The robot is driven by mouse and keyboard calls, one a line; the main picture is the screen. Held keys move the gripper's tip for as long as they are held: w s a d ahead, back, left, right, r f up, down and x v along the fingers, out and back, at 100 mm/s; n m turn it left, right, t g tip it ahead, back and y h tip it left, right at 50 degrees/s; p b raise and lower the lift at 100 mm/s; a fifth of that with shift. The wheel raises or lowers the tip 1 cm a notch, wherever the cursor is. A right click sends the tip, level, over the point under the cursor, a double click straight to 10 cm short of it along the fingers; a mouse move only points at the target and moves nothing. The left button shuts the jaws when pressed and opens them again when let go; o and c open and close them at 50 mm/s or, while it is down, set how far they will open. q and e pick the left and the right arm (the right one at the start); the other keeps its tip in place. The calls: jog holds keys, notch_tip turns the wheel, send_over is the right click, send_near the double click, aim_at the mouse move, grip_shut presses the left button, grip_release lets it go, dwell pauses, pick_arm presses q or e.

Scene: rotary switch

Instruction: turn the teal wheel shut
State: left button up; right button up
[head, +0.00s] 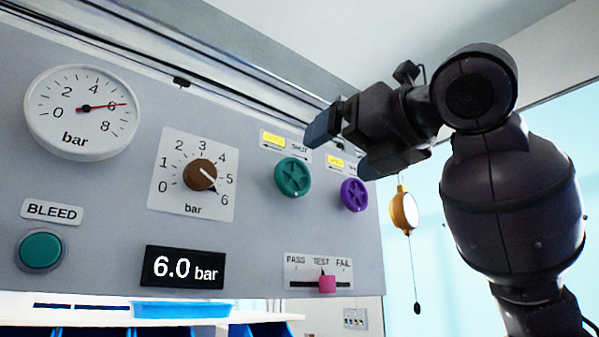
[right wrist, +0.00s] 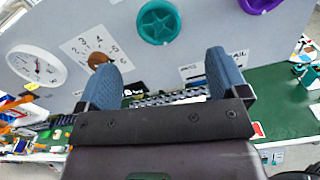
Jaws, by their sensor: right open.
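The teal wheel (head: 293,178) is a round, spoked handwheel on the grey panel. Above it is a label plate (head: 285,141) with a lit yellow field at left and SHUT at right. My right gripper (head: 342,145) is open and empty, up and to the right of the wheel in the head view, its blue fingers in front of the panel. In the right wrist view the teal wheel (right wrist: 158,20) shows at the top, beyond and between the two fingertips (right wrist: 163,70), apart from them. My left gripper is not in view.
A purple wheel (head: 354,195) sits just right of the teal one. The panel also bears a gauge (head: 82,112), a brown knob (head: 200,176), a BLEED button (head: 41,251), a 6.0 bar display (head: 185,267) and a pink slider (head: 327,284).

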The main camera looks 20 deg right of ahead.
aim_at(296, 174)
jog(key=p+x, duration=0.1)
jog(key=x, duration=0.7)
jog(key=shift+a+p, duration=0.1)
jog(key=shift+p, duration=0.3)
jog(key=shift+w+a, duration=0.25)
jog(key=shift+w, duration=0.5)
jog(key=c, duration=0.9)
